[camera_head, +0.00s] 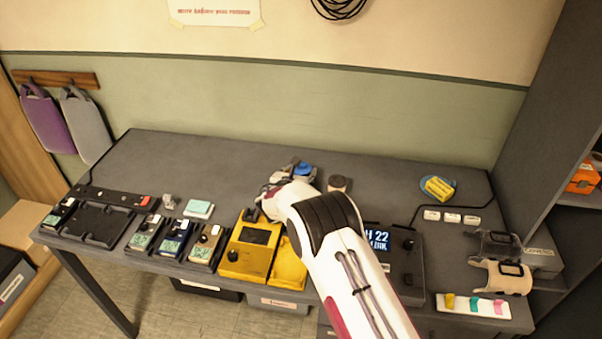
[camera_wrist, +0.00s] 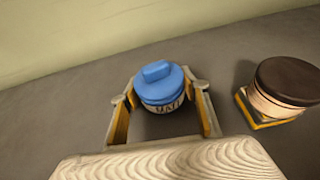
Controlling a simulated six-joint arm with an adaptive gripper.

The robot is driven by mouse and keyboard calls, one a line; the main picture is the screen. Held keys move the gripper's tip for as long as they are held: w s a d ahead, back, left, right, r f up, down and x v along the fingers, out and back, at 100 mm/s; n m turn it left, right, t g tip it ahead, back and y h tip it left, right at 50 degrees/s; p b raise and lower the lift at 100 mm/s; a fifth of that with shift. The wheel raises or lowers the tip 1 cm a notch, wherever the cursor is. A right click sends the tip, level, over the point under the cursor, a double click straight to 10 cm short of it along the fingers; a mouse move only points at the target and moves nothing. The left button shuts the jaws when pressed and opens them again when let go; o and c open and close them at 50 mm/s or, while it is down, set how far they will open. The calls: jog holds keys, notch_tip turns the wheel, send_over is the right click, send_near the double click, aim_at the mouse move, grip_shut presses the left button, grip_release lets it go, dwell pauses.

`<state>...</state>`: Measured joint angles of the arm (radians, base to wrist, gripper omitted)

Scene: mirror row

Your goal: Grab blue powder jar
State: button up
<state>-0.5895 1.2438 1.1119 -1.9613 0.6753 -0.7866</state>
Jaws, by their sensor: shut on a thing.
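The blue powder jar (camera_wrist: 160,88) has a blue lid with a raised block on top and a pale label band with dark letters. In the wrist view it sits between the two fingers of my gripper (camera_wrist: 163,103), which is shut on it. In the head view the blue lid (camera_head: 304,170) shows just beyond my gripper (camera_head: 291,172) near the back of the table, and the arm hides part of the jar. I cannot tell whether the jar touches the table.
A dark-lidded jar (camera_wrist: 285,85) stands close to the right, also visible in the head view (camera_head: 339,184). Yellow boxes (camera_head: 250,247), several handheld meters and a black tray (camera_head: 97,224) line the front left. The back left table is clear.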

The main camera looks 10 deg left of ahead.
aim_at(300, 169)
notch_tip(300, 169, up, 6)
jog(key=shift+r, duration=0.2)
jog(key=shift+s+r, duration=0.2)
jog(key=shift+s, duration=0.15)
jog(key=s, duration=1.9)
